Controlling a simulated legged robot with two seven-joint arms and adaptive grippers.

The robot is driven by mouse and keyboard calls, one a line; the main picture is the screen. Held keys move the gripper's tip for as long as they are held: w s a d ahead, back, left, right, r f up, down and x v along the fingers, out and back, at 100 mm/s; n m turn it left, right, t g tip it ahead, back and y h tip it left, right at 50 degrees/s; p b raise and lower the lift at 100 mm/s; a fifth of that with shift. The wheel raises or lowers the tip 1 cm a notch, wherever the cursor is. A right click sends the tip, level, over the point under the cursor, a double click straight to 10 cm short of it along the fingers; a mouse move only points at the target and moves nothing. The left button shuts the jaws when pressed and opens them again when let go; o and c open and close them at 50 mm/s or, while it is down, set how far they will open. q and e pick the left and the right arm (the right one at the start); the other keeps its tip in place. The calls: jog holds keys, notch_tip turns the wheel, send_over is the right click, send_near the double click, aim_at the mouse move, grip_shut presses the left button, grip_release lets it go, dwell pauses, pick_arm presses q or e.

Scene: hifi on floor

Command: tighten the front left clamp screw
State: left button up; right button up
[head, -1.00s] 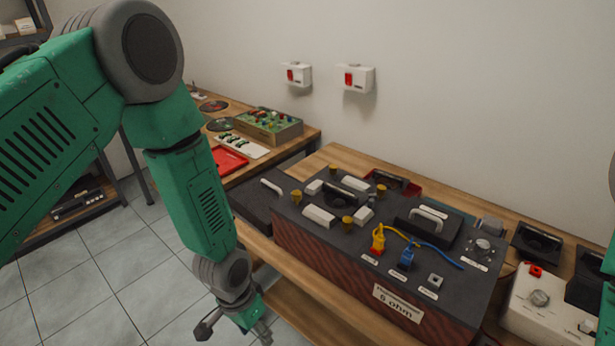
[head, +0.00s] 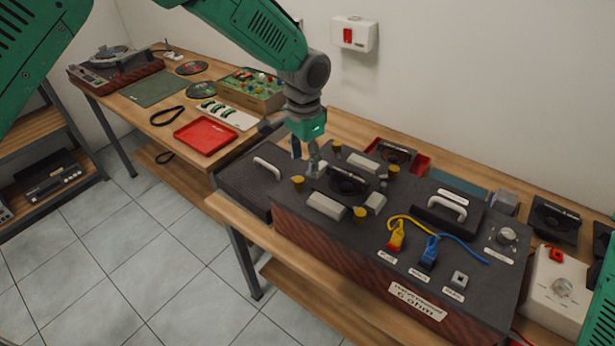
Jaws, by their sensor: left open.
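The front left clamp screw (head: 297,184) is a brass-yellow knob on the dark top of the speaker cabinet (head: 310,240). It stands upright left of the round black speaker driver (head: 347,183). Similar knobs show at the front right (head: 360,214), back left (head: 336,147) and back right (head: 393,171). My left gripper (head: 305,160) points down just above and behind the front left screw, open and empty. I cannot tell whether a finger touches anything. My right gripper is out of view; only green arm parts show at the right edge.
Pale blocks (head: 326,207) surround the driver. A handled black unit (head: 449,209), yellow and blue cables (head: 429,250) and a dial (head: 506,236) occupy the cabinet's right half. A handled box (head: 262,185) adjoins its left. A red tray (head: 205,137) lies on the far bench.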

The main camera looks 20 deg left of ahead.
aim_at(298, 180)
pick_arm(q)
jog(key=a+f, duration=0.1)
jog(key=f, duration=0.1)
jog(key=a+f, duration=0.1)
jog(key=f, duration=0.1)
jog(key=a+f, duration=0.2)
jog(key=shift+s+f+p, duration=0.15)
jog(key=shift+p, duration=0.15)
jog(key=shift+s+d+f, duration=0.15)
jog(key=shift+d+f, duration=0.05)
jog(key=shift+d, duration=0.1)
jog(key=d, duration=0.3)
jog(key=shift+w+f, duration=0.35)
jog(key=shift+d, duration=0.15)
jog(key=c, duration=0.5)
jog(key=shift+s+a, duration=0.1)
jog(key=shift+a, duration=0.9)
grip_shut()
jog(key=shift+s+a, duration=0.1)
jog(key=shift+a, duration=0.25)
jog(key=shift+d+r, duration=0.1)
jog(key=shift+d, duration=0.5)
jog(key=shift+a, duration=0.1)
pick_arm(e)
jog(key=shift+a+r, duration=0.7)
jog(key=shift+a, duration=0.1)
